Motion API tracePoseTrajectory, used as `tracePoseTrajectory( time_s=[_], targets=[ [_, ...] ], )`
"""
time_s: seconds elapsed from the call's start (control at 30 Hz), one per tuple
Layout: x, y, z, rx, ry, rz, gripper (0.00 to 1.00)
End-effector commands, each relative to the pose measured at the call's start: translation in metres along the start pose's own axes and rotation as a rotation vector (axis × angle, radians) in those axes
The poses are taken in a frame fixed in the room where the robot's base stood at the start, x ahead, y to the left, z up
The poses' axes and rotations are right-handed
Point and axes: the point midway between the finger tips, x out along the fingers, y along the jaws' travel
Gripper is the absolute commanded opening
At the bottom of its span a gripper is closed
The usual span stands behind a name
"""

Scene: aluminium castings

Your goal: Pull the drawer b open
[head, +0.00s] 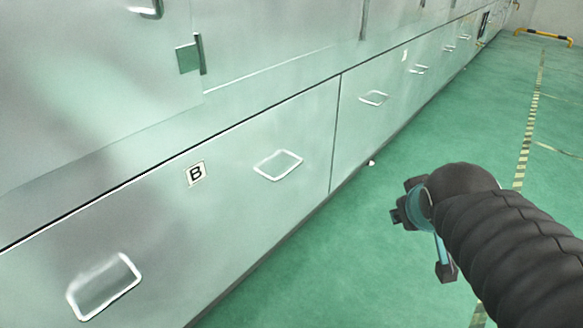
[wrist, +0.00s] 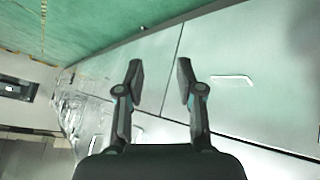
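Drawer b (head: 225,205) is a wide pale metal front low in a long cabinet, marked by a "B" label (head: 196,174). It has two light rectangular handles, a near left one (head: 104,287) and a right one (head: 278,165). The drawer looks flush with the fronts beside it. In the wrist view a handle (wrist: 232,80) lies to the right of my fingers; I cannot tell which one. My gripper (wrist: 160,70) is open and empty, its two fingers apart. In the head view my arm hides part of it, over the floor right of the cabinet.
Another drawer front (head: 385,110) with similar handles continues beyond a vertical seam. A small white object (head: 371,163) lies at the cabinet foot. Green floor (head: 330,235) is clear beside the cabinet. A striped floor line (head: 527,130) and a yellow-black barrier (head: 543,36) are farther off.

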Motion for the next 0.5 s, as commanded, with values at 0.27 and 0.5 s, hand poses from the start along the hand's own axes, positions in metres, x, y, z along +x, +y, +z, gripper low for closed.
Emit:
tracePoseTrajectory(
  time_s=[0.27,0.5],
  targets=[
    [0.089,0.034,-0.098,-0.565,0.288,0.169,0.37],
    [0.157,-0.004,-0.152,-1.062,0.596,0.166,0.37]
  ],
)
